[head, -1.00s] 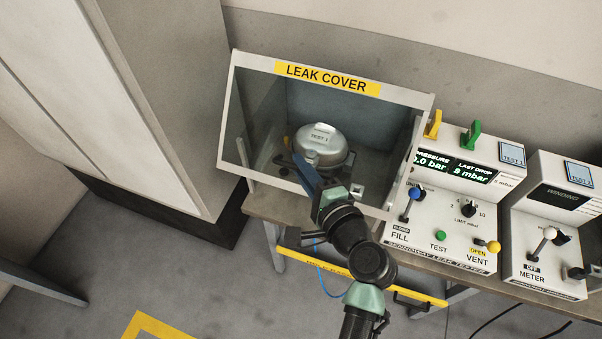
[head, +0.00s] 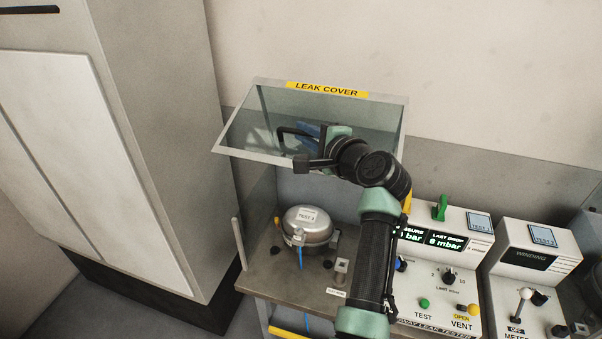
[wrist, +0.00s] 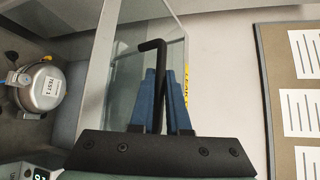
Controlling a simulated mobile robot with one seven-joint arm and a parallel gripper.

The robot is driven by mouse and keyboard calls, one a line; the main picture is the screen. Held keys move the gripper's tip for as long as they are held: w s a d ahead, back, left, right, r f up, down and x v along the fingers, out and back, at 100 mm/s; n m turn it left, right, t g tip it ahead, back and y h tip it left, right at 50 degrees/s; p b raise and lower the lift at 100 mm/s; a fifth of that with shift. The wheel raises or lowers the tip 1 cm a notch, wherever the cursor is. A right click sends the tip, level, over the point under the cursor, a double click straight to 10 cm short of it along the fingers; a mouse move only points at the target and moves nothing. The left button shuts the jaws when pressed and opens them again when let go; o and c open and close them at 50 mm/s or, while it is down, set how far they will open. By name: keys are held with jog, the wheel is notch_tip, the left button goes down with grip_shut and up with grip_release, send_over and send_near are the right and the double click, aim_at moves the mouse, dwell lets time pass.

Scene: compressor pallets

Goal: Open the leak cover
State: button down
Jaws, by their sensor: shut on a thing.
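The leak cover (head: 262,92), a clear panel in a light frame with a yellow label, is tilted up and stands well above the bench. Its frame also shows in the wrist view (wrist: 99,75). My gripper (wrist: 160,95) has its blue fingers shut on the black cover handle (wrist: 158,62). In the head view the handle (head: 284,138) shows at the panel, with my arm partly in front of it. The silver compressor (head: 309,226), labelled TEST 1, sits on the bench under the raised cover, and also shows at the left of the wrist view (wrist: 42,86).
The leak tester (head: 440,285), with lit displays and coloured levers, stands right of the compressor, partly hidden by my arm. A winding meter (head: 530,270) stands further right. A tall grey cabinet (head: 165,130) is close on the left. The wall is behind the cover.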

jog(key=shift+w+d+r, duration=0.25)
jog(key=shift+w+r, duration=0.45)
jog(key=shift+w, duration=0.05)
jog(key=shift+w+d+r, duration=0.25)
jog(key=shift+w+r, duration=0.4)
jog(key=shift+w, duration=0.1)
jog(key=shift+w+d+r, duration=0.25)
jog(key=shift+w+r, duration=0.45)
jog(key=shift+w, duration=0.05)
jog(key=c, duration=0.9)
grip_release()
jog(key=shift+f, duration=0.1)
jog(key=shift+b, duration=0.3)
jog(key=shift+s+d, duration=0.25)
jog(key=shift+s, duration=0.25)
jog(key=shift+b+v, duration=2.3)
jog(key=shift+v, duration=3.65)
jog(key=shift+a, duration=0.1)
